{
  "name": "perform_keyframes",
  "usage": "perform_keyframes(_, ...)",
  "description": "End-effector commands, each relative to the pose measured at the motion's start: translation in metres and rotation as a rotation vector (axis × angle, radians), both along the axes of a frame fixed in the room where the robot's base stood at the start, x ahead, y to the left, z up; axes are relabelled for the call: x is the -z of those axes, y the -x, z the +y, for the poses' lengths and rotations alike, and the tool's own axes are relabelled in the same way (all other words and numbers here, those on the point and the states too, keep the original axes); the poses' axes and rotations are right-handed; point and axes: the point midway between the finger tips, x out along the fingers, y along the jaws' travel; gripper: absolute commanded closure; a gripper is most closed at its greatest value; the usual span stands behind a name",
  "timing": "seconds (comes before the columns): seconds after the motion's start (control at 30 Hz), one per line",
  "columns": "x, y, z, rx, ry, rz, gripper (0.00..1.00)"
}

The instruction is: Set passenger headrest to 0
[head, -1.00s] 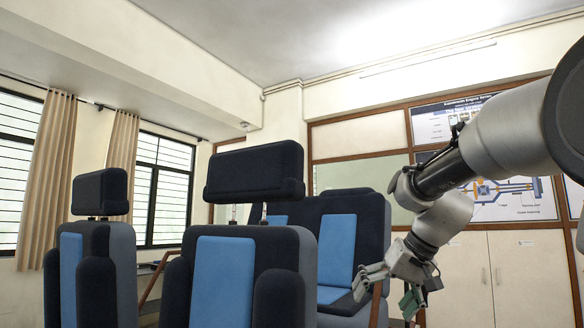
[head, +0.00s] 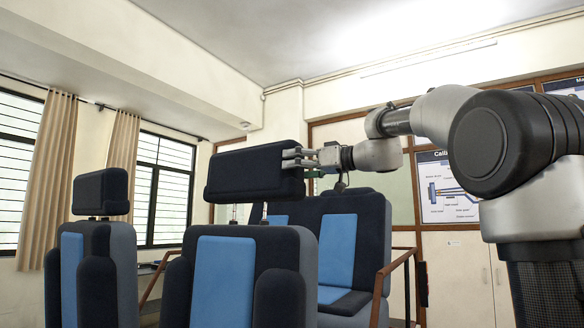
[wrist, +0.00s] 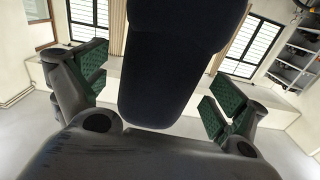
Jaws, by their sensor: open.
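The dark navy headrest (head: 256,171) of the near middle seat (head: 240,270) is raised on thin posts (head: 234,213), with a gap above the backrest. My gripper (head: 298,158) comes from the right, its fingers at the headrest's right end. In the wrist view the headrest (wrist: 172,75) extends between the spread, green-padded fingers of my open gripper (wrist: 160,88). Clear gaps show on both sides, so the pads do not appear to touch it. A second seat at the left has a smaller-looking raised headrest (head: 101,192). I cannot tell from labels which seat is the passenger's.
Another dark and blue seat (head: 341,240) stands behind the middle seat. A brown rail (head: 398,262) is to its right. Curtained windows are at the left, cabinets and posters at the right. The space above the headrests is clear.

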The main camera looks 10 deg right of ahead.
Motion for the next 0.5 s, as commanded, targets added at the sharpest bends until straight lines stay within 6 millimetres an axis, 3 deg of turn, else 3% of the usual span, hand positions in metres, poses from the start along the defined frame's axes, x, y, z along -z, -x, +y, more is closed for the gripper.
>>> perform_keyframes(0.2, 0.0, -0.0136, 0.0136, 0.0, -0.001, 0.001, 0.04)
perform_keyframes(0.47, 0.0001, -0.0146, 0.0142, 0.002, -0.001, 0.001, 0.04)
perform_keyframes(0.5, 0.0001, -0.0146, 0.0142, 0.002, -0.001, 0.001, 0.11)
